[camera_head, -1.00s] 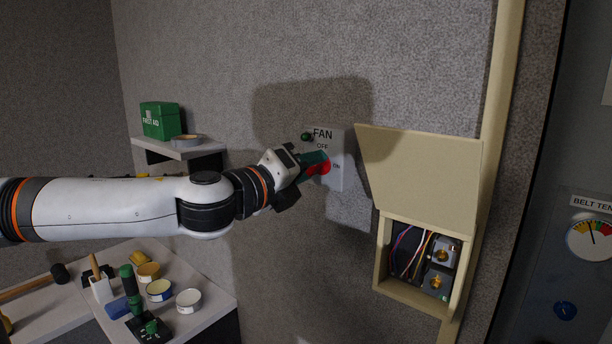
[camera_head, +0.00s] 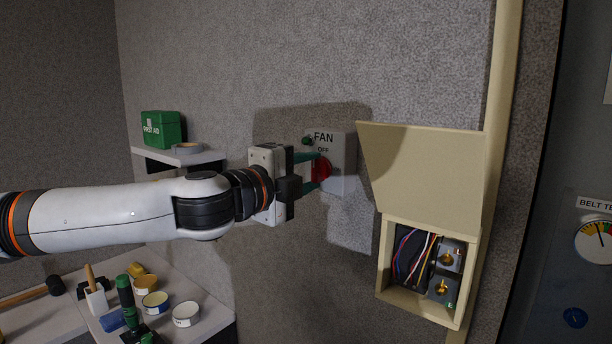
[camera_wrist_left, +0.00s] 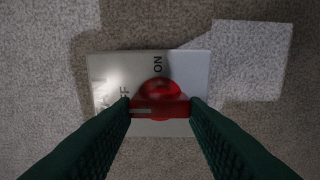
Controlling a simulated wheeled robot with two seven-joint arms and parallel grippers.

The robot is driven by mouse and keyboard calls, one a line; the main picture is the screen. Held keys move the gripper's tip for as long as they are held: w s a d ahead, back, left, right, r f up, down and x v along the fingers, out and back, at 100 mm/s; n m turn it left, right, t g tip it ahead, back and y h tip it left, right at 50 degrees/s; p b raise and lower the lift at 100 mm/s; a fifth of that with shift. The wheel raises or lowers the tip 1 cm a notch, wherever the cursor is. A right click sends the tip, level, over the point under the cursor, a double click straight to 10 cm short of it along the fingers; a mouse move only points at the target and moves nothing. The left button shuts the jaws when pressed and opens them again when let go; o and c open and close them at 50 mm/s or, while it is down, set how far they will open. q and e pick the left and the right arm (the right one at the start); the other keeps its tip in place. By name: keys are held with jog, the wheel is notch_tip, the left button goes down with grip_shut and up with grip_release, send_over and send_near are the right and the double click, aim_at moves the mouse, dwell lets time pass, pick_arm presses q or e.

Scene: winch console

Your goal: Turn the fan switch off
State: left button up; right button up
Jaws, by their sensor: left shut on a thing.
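The fan switch is a pale panel (camera_head: 345,165) on the wall marked FAN and OFF, with a red knob (camera_head: 322,170). My left gripper (camera_head: 312,172) reaches it from the left, and its green fingers are shut on the knob. In the left wrist view the knob's red bar (camera_wrist_left: 160,107) lies between the two fingertips. A pale line on the bar's left end lies towards the OFF lettering, which a finger partly covers. The ON mark (camera_wrist_left: 158,64) stands clear above the knob there. My right gripper is not in view.
An open beige box (camera_head: 420,180) with wires and connectors is to the right. A shelf (camera_head: 150,155) with a first-aid box (camera_head: 162,128) and a bench with tubs are left.

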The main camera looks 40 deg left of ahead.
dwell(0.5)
pick_arm(q)
jog(key=o, duration=1)
jog(key=s, duration=0.3)
jog(key=shift+s+a, duration=0.15)
jog(key=b, duration=0.8)
send_near(312, 171)
jog(key=s, duration=0.4)
jog(key=shift+w+a, duration=0.1)
jog(key=shift+w, duration=0.1)
jog(key=shift+w, duration=0.1)
